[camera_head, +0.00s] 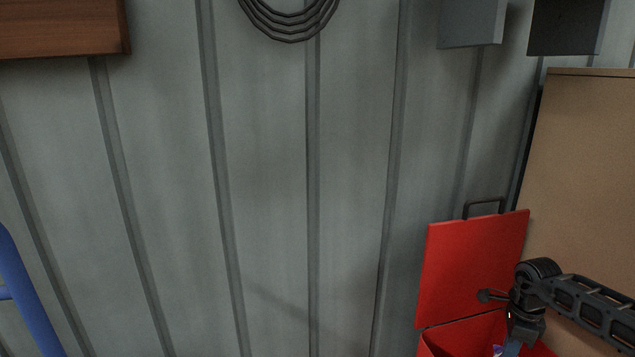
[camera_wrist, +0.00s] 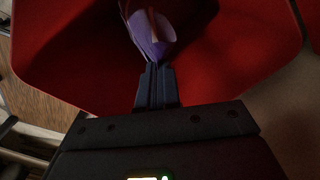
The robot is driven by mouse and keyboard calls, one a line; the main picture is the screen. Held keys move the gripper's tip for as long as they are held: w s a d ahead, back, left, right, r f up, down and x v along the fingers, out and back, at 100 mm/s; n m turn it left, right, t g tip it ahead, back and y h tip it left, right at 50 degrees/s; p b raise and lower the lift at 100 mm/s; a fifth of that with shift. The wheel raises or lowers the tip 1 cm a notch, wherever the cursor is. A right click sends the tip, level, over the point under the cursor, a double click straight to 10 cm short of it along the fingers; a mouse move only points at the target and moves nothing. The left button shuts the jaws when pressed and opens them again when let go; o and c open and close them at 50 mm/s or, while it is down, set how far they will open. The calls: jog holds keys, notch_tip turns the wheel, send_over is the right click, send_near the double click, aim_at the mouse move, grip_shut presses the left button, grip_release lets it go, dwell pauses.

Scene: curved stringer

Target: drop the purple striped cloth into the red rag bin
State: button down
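The red rag bin (camera_head: 465,338) stands at the lower right of the head view. Its red lid (camera_head: 470,268) is raised, with a dark handle on top. My gripper (camera_wrist: 156,68) points down into the bin, whose red inner walls (camera_wrist: 80,65) surround it in the wrist view. The fingers are close together, with the purple striped cloth (camera_wrist: 150,32) at their tips, hanging within the bin's opening. A small bit of the cloth (camera_head: 497,350) shows by my gripper (camera_head: 511,349) in the head view. The bin's floor is hidden.
A tan board (camera_head: 585,165) stands right of the bin. The grey ribbed wall (camera_head: 270,190) is behind, with a coiled cable (camera_head: 290,30) high up. A blue tube (camera_head: 28,300) is at far left. A wooden surface (camera_wrist: 35,90) shows outside the bin in the wrist view.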

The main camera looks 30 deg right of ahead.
jog(key=shift+f, duration=0.2)
grip_release()
dwell(1.2)
notch_tip(320, 180, up, 6)
jog(key=p, duration=0.5)
jog(key=shift+f+p, duration=0.25)
jog(key=shift+p, duration=0.15)
